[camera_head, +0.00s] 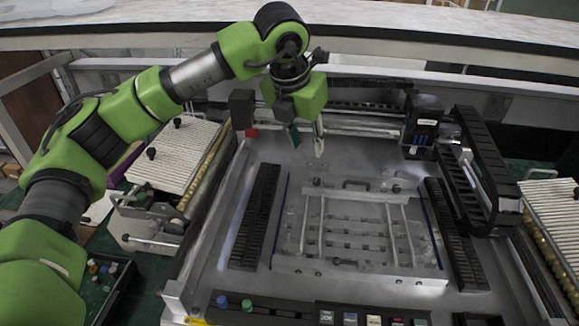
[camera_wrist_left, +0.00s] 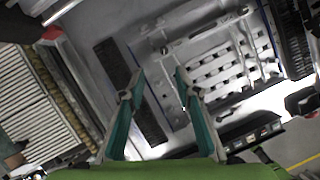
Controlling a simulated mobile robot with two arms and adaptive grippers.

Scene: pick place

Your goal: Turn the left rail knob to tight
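A metal fixture (camera_head: 350,265) with upright rails and a slotted middle lies on the machine bed. A small dark knob (camera_head: 317,182) sits at its upper left; what looks like the same knob (camera_wrist_left: 163,49) shows in the left wrist view. I cannot tell for sure that it is the left rail knob, or how tight it is. My left gripper (camera_head: 306,143) is above the bed, behind and up from the fixture. Its two fingers (camera_wrist_left: 158,80) are spread apart with nothing between them, and they touch nothing that I can see. My right gripper is not in view.
Black ribbed strips (camera_head: 255,215) flank the fixture. A black cable chain (camera_head: 487,160) and a carriage (camera_head: 424,125) stand at the right. A ribbed white block (camera_head: 175,155) is at the left. Buttons (camera_head: 247,304) line the front panel.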

